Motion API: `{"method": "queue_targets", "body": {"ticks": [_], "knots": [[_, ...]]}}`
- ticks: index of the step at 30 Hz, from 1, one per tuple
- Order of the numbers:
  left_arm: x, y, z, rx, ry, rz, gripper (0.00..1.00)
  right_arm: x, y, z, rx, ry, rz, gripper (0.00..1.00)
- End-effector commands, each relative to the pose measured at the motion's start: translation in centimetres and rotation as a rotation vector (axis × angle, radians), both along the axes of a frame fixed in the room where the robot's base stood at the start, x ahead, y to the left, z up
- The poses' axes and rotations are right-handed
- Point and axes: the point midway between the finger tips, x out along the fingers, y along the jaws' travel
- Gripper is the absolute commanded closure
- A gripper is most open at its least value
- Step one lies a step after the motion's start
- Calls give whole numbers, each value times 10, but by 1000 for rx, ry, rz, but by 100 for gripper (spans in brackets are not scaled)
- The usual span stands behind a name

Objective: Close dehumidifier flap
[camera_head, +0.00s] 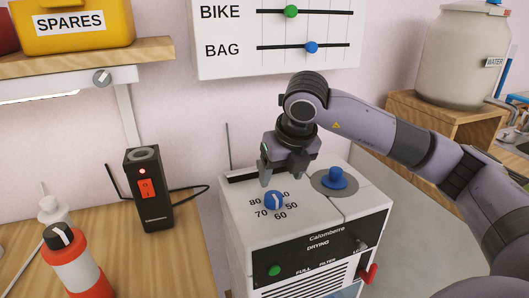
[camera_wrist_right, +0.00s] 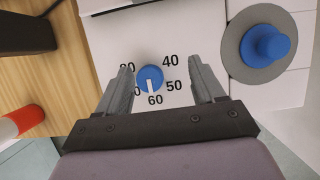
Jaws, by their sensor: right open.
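The dehumidifier (camera_head: 262,226) is a white box with a dark front panel, at the lower centre of the head view. On its top are a blue dial (camera_head: 273,200) with numbers around it and a blue knob on a grey disc (camera_head: 335,179). A dark slot runs along the top's back left edge. I cannot tell which part is the flap. My right gripper (camera_head: 282,174) is open and empty above the dial. In the right wrist view, the dial (camera_wrist_right: 150,78) shows between its fingers, its white mark toward 60. My left gripper is out of view.
A red lever (camera_head: 369,274) sticks out at the dehumidifier's right side. On the left wooden table stand a black box with a red switch (camera_head: 148,188) and an orange-white bottle (camera_head: 72,266). A slider board (camera_head: 225,62) hangs on the wall behind.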

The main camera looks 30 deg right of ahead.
Motion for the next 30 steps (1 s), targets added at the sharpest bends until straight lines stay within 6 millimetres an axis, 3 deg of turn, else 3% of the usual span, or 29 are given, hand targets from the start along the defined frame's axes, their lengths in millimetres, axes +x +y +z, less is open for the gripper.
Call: {"method": "queue_targets", "body": {"ticks": [18,30], "knots": [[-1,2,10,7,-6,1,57,79,-18,1,2,0,-1,32],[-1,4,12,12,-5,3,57,90,-22,-12,0,0,1,32]]}}
